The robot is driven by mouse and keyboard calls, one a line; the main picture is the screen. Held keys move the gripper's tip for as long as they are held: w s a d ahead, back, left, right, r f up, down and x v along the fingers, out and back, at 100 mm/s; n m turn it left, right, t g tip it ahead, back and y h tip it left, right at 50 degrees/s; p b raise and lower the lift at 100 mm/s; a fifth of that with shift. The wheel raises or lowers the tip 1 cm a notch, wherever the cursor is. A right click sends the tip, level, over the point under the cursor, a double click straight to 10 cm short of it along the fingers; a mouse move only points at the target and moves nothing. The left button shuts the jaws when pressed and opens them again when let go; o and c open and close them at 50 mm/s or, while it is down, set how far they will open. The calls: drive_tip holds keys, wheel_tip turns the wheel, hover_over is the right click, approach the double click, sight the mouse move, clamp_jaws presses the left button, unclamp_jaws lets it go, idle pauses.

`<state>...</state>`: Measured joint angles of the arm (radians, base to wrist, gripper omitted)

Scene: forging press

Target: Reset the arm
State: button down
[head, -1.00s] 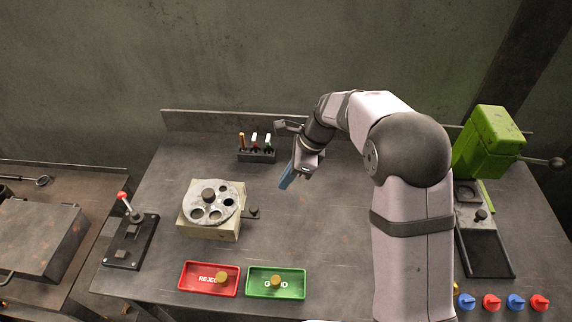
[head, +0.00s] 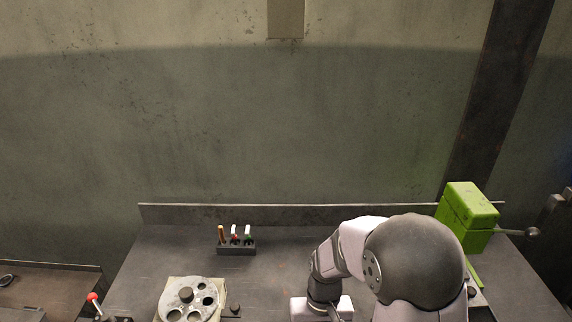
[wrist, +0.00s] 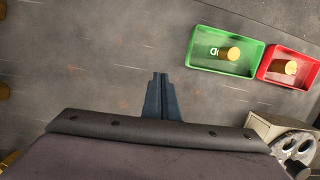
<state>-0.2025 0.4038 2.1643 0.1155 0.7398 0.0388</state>
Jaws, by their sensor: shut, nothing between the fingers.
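My gripper (wrist: 160,85) shows in the wrist view with its two blue fingers together and nothing between them. It is above the bare bench top. In the head view my arm stands at the lower right and the fingers are below the picture's edge. The green tray (wrist: 191,61) and the red tray (wrist: 261,69) lie to the upper right of the fingers in the wrist view, each with a brass-coloured piece in it. The fingers touch neither tray.
The round plate with holes (head: 189,285) sits on its block, left of my arm. A small rack (head: 237,250) with several upright tools stands near the back ledge. The green press (head: 466,213) stands at the right. Bench between rack and arm is clear.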

drive_tip(key=s+d+r, duration=0.3)
drive_tip(key=s+d, duration=0.3)
drive_tip(key=s, duration=0.3)
drive_tip(key=shift+w+d+r+m+t, duration=0.15)
drive_tip(key=shift+w+d+r+t, duration=0.2)
drive_tip(key=shift+r, duration=0.25)
drive_tip(key=shift+w+d+r+m+t, duration=0.1)
drive_tip(key=shift+w+d+r+t, duration=0.2)
drive_tip(key=shift+r, duration=0.3)
drive_tip(key=shift+w+d+r+m+t, duration=0.15)
drive_tip(key=shift+w+d+r+t, duration=0.1)
drive_tip(key=shift+d+r+t, duration=0.25)
drive_tip(key=shift+a+r, duration=0.1)
